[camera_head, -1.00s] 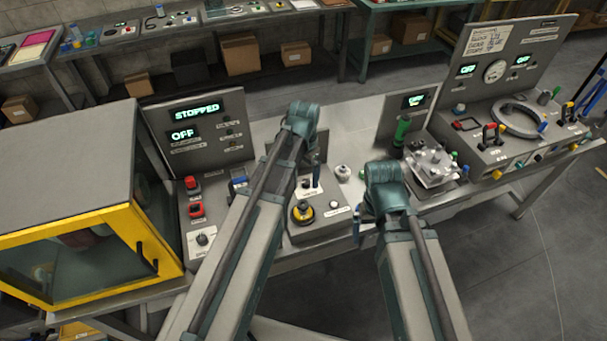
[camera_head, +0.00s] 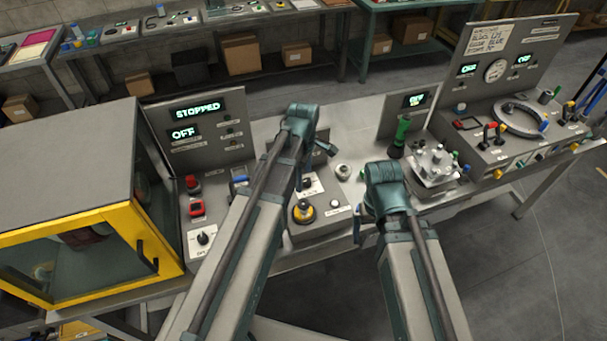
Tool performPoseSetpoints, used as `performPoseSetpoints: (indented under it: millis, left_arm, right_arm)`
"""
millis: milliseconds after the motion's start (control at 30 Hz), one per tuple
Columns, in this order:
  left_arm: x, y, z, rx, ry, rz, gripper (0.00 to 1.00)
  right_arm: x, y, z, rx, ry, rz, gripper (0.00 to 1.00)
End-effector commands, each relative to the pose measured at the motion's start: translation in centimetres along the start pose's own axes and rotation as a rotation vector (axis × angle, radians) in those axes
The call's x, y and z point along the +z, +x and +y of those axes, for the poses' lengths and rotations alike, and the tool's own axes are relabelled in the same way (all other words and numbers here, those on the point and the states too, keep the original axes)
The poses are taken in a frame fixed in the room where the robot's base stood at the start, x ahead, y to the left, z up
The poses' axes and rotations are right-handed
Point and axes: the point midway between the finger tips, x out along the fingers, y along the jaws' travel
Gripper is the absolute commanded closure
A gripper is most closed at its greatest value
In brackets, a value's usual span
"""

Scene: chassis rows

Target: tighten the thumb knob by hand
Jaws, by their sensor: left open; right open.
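I cannot tell for sure which part is the thumb knob. A pale round knob (camera_head: 343,171) stands on the bench between my two arms. A clamp fixture with a light plate (camera_head: 437,168) and several small knobs stands right of my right arm. My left gripper (camera_head: 326,148) is open, partly hidden behind its arm, above the back of the middle control box (camera_head: 322,221). My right gripper (camera_head: 361,224) is open and mostly hidden by its arm, low by the bench's front edge. Neither gripper is seen holding anything.
A yellow-framed enclosure (camera_head: 118,218) fills the left. A panel reading STOPPED and OFF (camera_head: 198,128) stands behind a box with red buttons. A green-topped upright handle (camera_head: 402,131) stands near the clamp fixture. A gauge panel station (camera_head: 510,62) is at right. Bare bench shows behind the pale knob.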

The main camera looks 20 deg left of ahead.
Motion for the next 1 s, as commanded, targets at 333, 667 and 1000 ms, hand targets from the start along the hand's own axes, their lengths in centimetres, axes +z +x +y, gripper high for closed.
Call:
performPoseSetpoints:
  millis: [333,667,1000]
  left_arm:
    - [0.0,0.7,0.0,0.000,-0.010,0.000,0.09]
    - [0.0,4.2,0.0,0.000,-0.009,0.000,0.09]
    - [0.0,8.9,0.0,0.000,-0.009,0.000,0.09]
  right_arm:
    - [0.0,0.7,-0.1,0.000,-0.001,0.000,0.00]
    - [-0.2,4.2,-0.4,0.002,-0.008,0.000,0.00]
    - [-0.5,8.9,-0.8,0.002,-0.011,0.000,0.00]
